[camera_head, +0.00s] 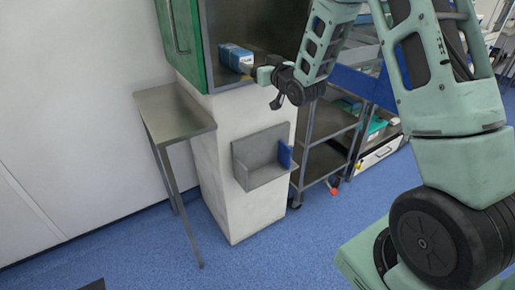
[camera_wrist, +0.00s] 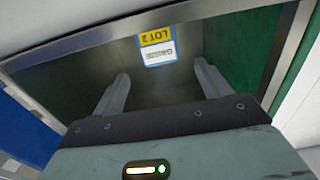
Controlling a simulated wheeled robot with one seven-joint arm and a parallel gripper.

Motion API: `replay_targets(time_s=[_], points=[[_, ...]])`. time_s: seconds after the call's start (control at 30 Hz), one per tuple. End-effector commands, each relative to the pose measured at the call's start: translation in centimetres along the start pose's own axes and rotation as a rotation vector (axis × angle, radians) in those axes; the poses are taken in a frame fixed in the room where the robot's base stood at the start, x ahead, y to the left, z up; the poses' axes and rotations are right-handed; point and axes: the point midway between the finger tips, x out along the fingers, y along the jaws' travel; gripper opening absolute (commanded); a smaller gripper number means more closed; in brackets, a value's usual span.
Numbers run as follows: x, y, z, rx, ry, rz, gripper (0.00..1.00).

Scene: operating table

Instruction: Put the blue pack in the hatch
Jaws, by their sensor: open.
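The blue pack (camera_head: 236,57) rests on the floor of the hatch (camera_head: 208,45), a metal-lined opening with a green frame. In the wrist view the pack's end (camera_wrist: 157,46) shows a yellow "LOT 2" label and a white label. My gripper (camera_head: 256,73) is at the hatch's front opening, just right of the pack in the head view. In the wrist view its two fingers (camera_wrist: 161,73) are spread, with nothing between them. The pack appears beyond the fingertips, apart from them. The pack's far side is hidden.
The hatch's green door (camera_head: 172,27) stands open at the left. A metal side table (camera_head: 174,108) is below left. A grey wall holder (camera_head: 258,160) with a blue piece (camera_head: 285,156) at its right end is below. A trolley (camera_head: 327,155) stands right.

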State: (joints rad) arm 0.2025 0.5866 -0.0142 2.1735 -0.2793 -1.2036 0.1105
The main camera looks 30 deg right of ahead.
Motion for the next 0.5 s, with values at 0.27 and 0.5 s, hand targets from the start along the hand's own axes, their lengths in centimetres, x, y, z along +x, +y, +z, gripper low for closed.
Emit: replay_targets(time_s=[0.27, 0.5], points=[[-1.8, -8.8, 1.1, 0.013, -0.250, -0.083, 0.76], [-12.3, -21.9, 3.9, -0.054, -0.720, -0.261, 0.76]])
